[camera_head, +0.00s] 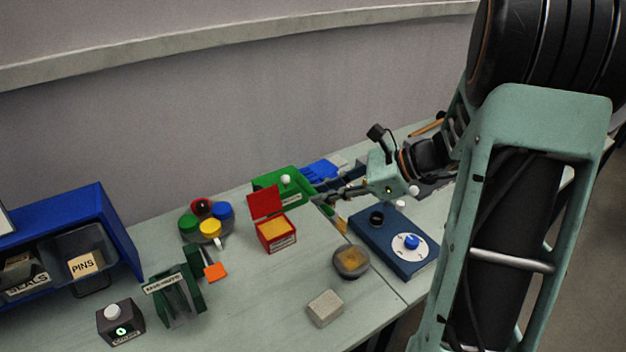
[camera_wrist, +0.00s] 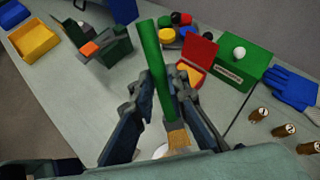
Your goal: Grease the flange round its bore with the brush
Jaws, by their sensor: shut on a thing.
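The brush has a green handle (camera_wrist: 158,70) and tan bristles (camera_wrist: 178,138) and is held in my gripper (camera_head: 334,197). My gripper, also in the wrist view (camera_wrist: 163,110), is shut on the handle, with the bristles pointing down. In the head view the bristles (camera_head: 341,225) hang above the bench. A round grey piece with an amber face (camera_head: 351,262) lies below and slightly right of them; it may be the flange, but I cannot make out its bore. The bristles appear apart from it. An open red box (camera_head: 277,235) with yellow-orange content stands to the left.
A blue unit (camera_head: 390,262) with a dial and black ring stands right of the round piece. A grey block (camera_head: 325,308) lies in front. A green box (camera_head: 275,182) and blue gloves (camera_wrist: 290,85) are behind. A green stand (camera_head: 175,300) and coloured caps (camera_head: 210,228) are left.

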